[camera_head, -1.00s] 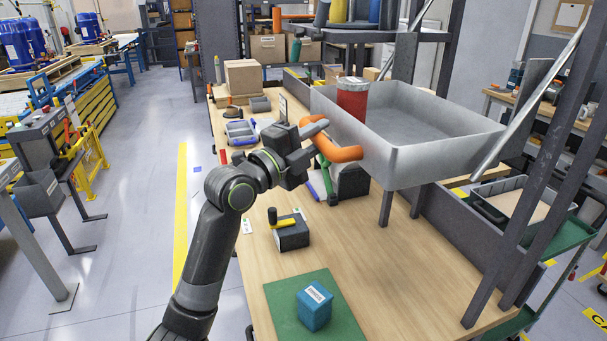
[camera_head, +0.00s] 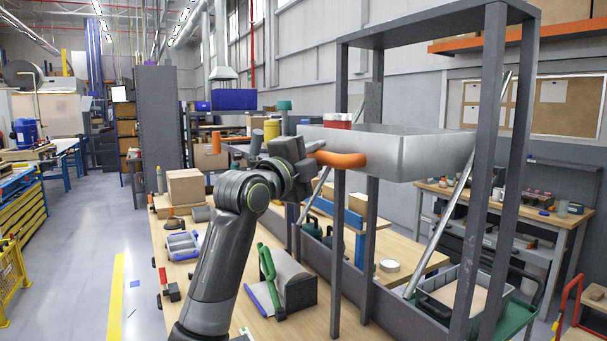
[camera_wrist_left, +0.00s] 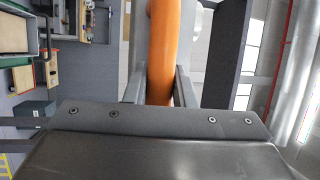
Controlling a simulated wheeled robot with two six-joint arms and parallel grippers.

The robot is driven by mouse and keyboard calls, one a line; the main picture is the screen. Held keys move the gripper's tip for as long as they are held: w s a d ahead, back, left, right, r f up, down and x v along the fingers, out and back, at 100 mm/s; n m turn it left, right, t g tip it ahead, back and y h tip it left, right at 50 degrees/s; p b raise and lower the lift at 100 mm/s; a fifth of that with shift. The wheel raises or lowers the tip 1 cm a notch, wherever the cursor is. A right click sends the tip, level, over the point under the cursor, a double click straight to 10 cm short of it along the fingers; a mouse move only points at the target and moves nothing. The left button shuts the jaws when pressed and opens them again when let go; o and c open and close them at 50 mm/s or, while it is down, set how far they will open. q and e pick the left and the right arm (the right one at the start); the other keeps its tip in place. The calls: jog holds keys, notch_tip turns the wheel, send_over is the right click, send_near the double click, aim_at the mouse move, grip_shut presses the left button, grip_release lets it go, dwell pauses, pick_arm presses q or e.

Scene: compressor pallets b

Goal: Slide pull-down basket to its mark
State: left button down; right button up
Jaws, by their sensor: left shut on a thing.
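My left gripper (camera_head: 314,148) is shut on this handle. In the left wrist view the orange handle (camera_wrist_left: 160,40) runs between the two fingers of the gripper (camera_wrist_left: 160,86). I cannot make out the mark. My right gripper is not in view.
Dark uprights (camera_head: 491,140) and a slanted metal strut (camera_head: 440,225) stand around the basket. A grey bin (camera_head: 447,296) stands at lower right.

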pick_arm(q)
jog(key=shift+w+d+r, duration=0.15)
jog(key=shift+d+r, duration=0.15)
jog(key=shift+r, duration=0.6)
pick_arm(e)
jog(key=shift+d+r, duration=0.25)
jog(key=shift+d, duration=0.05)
pick_arm(q)
jog(key=c, duration=1.5)
grip_release()
jog(key=o, duration=0.3)
jog(key=shift+w+f, duration=0.1)
jog(key=shift+d+f, duration=0.1)
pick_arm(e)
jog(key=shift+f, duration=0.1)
